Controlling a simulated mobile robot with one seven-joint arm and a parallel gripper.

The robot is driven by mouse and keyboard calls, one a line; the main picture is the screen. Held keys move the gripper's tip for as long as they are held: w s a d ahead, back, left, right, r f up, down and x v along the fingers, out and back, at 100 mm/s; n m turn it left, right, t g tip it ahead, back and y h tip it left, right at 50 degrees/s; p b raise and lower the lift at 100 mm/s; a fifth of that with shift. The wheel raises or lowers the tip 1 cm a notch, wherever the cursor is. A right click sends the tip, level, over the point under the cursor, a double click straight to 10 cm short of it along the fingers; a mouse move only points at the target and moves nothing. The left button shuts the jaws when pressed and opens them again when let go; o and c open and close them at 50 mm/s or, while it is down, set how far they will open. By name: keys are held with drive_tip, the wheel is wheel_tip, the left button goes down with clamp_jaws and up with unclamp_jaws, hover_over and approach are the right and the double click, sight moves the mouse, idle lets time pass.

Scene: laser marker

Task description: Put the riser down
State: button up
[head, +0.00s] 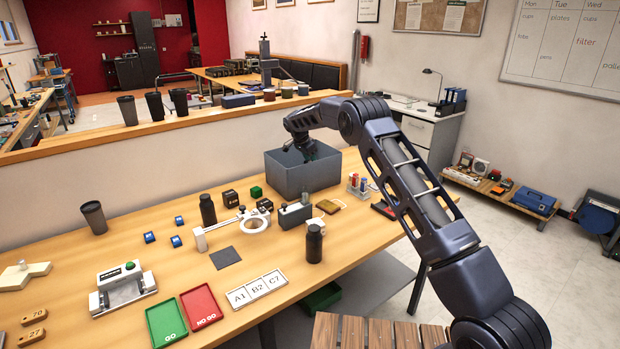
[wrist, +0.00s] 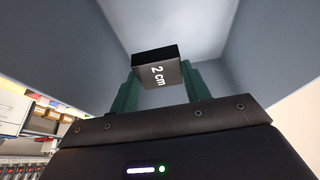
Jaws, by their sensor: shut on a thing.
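The riser (wrist: 158,72) is a small black block marked "2 cm" in the wrist view. My gripper (wrist: 160,80) is shut on it, with a green finger on each side. In the head view my gripper (head: 306,152) reaches down into the mouth of a grey open-topped bin (head: 305,178) at the back of the table. The bin's grey walls (wrist: 200,25) surround the riser in the wrist view. The riser is hidden in the head view. I cannot tell whether it touches the bin's floor.
Black blocks (head: 230,198), a green block (head: 257,191) and a dark bottle (head: 207,209) stand left of the bin. A grey instrument (head: 295,214) stands in front of it, and a small rack with coloured items (head: 358,185) to its right. The low partition (head: 150,165) runs behind.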

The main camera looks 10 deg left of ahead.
drive_tip(key=shift+f, duration=4.65)
drive_tip(key=shift+f, duration=0.15)
drive_tip(key=o, duration=1.1)
drive_tip(key=shift+c, duration=0.2)
drive_tip(key=v, duration=1.2)
